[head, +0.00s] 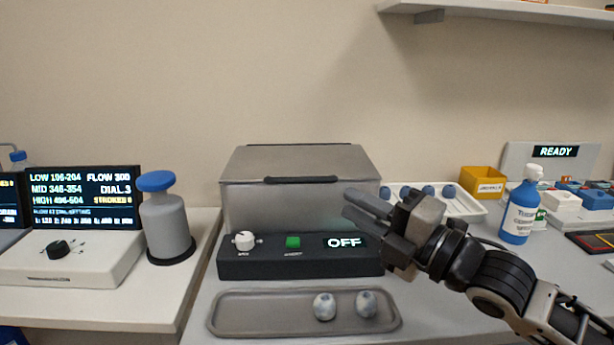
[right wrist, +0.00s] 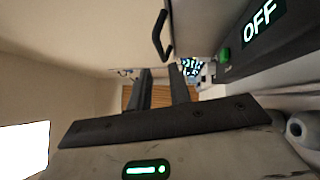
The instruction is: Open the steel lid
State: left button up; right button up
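The steel lid (head: 300,161) lies closed on a grey steel box (head: 240,208) in the middle of the head view. A black bar handle (head: 315,180) runs along its front edge. The handle also shows at the top of the right wrist view (right wrist: 161,36). My right gripper (head: 348,203) is in front of the box's right part, lower than the handle and apart from it as far as I can see. In the right wrist view its two fingers (right wrist: 162,75) stand apart with nothing between them. My left gripper is not in view.
A black control panel (head: 270,267) with a knob, green button and "OFF" display sits before the box. A grey tray (head: 260,315) with two speckled round objects lies in front. A blue bottle (head: 519,212) and a white rack (head: 462,208) stand right, a blue-capped container (head: 166,222) left.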

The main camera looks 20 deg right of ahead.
aim_at(311, 182)
jog(key=p+x, duration=0.1)
jog(key=x, duration=0.9)
jog(key=shift+w+a, duration=0.1)
jog(key=shift+w, duration=0.15)
jog(key=shift+c, duration=0.3)
grip_shut()
